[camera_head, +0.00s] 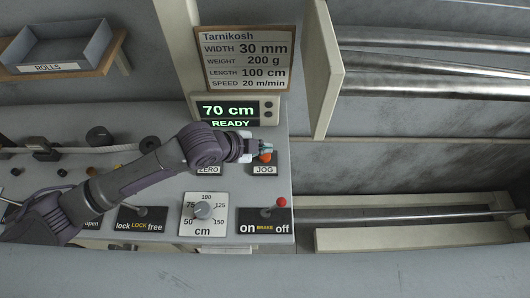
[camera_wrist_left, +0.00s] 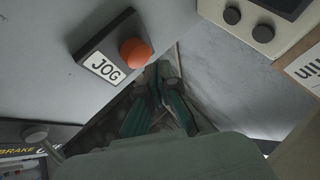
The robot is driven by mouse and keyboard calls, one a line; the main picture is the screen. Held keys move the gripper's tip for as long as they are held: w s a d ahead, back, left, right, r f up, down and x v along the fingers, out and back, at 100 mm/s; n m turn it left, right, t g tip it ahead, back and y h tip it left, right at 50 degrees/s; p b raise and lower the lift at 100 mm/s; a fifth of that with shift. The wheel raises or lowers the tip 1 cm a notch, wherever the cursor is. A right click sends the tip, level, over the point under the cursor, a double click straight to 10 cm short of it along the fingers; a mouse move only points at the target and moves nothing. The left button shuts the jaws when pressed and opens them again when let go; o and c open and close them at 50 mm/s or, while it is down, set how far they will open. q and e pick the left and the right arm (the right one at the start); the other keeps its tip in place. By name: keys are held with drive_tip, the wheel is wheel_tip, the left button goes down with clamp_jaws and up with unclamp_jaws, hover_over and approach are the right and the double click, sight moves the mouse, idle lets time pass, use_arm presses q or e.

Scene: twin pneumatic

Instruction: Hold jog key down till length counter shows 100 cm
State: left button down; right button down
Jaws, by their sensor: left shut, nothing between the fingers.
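The jog key is an orange-red button (camera_head: 265,158) above the JOG label (camera_head: 264,170) on the grey panel. In the left wrist view the orange button (camera_wrist_left: 136,53) stands out from its dark base. My left gripper (camera_head: 264,149) is shut and empty at the key, partly overlapping it in the head view. In the left wrist view its green-padded fingers (camera_wrist_left: 158,82) are just right of and below the button; I cannot tell whether they touch it. The length counter (camera_head: 228,110) reads 70 cm, with READY below. My right gripper is not in view.
A sign (camera_head: 247,58) above the counter lists length 100 cm. Below the keys are a cm dial (camera_head: 203,210) and a red-knobbed brake lever (camera_head: 281,202). My left arm crosses the panel, partly covering the ZERO label (camera_head: 208,170). Metal rollers (camera_head: 430,68) lie at right.

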use_arm(q)
drive_tip(key=shift+f, duration=0.15)
drive_tip(key=shift+f, duration=0.25)
drive_tip(key=shift+f, duration=0.2)
idle(0.5)
drive_tip(key=shift+f, duration=0.4)
idle(1.5)
idle(1.4)
idle(2.5)
drive_tip(key=shift+r+p, duration=0.85)
drive_tip(key=shift+r, duration=0.15)
